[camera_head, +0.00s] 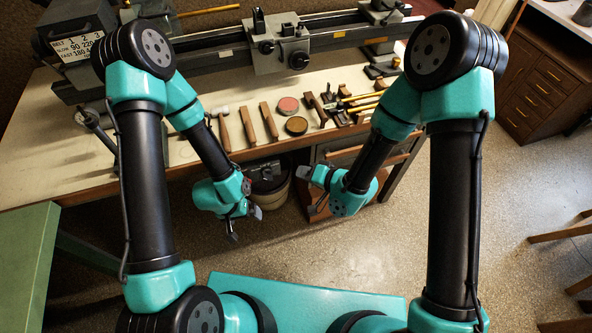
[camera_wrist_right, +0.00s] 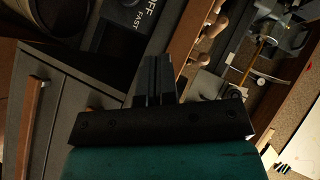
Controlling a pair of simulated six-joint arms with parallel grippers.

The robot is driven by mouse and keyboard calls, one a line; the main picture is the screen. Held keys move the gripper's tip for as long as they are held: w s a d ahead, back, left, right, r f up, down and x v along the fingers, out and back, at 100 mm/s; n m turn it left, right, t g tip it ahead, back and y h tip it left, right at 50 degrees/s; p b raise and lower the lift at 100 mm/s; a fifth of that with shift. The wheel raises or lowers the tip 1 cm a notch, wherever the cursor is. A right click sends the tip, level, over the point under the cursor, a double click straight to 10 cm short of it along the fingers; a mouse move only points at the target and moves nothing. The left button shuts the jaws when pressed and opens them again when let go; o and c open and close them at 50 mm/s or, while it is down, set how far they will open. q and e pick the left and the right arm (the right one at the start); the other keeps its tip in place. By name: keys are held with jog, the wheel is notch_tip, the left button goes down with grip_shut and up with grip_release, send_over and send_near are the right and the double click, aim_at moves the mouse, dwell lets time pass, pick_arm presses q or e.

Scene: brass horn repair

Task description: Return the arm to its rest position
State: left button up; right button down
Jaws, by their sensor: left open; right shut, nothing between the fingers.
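Both of my teal and black arms are folded in front of the workbench. My left gripper (camera_head: 243,223) hangs empty in front of the bench's front edge, with its fingers apart. My right gripper (camera_head: 308,174) is shut and empty, also in front of the bench edge, pointing left in the head view. In the right wrist view the right gripper's dark fingers (camera_wrist_right: 158,75) lie close together with nothing between them. Neither gripper touches a tool.
The workbench (camera_head: 60,140) carries a lathe (camera_head: 280,45), several hammers and files, and two round tins, one of them pink (camera_head: 288,105). A dark bin (camera_head: 268,182) stands below its front edge. A green surface (camera_head: 25,260) is at the left. Open floor (camera_head: 370,255) lies between my arms.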

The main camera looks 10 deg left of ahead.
jog(key=shift+d, duration=0.1)
dwell(0.4)
jog(key=d+f+h, duration=0.5)
jog(key=d+f, duration=0.3)
jog(key=d, duration=0.5)
jog(key=s+d+f+m+g+h, duration=0.1)
jog(key=s+d+f+g+h, duration=0.2)
jog(key=s+d, duration=0.7)
jog(key=d+f+g, duration=0.2)
jog(key=d, duration=0.1)
jog(key=shift+s+d+f+m+h, duration=0.25)
jog(key=shift+f+m+h, duration=0.05)
jog(key=shift+f, duration=0.1)
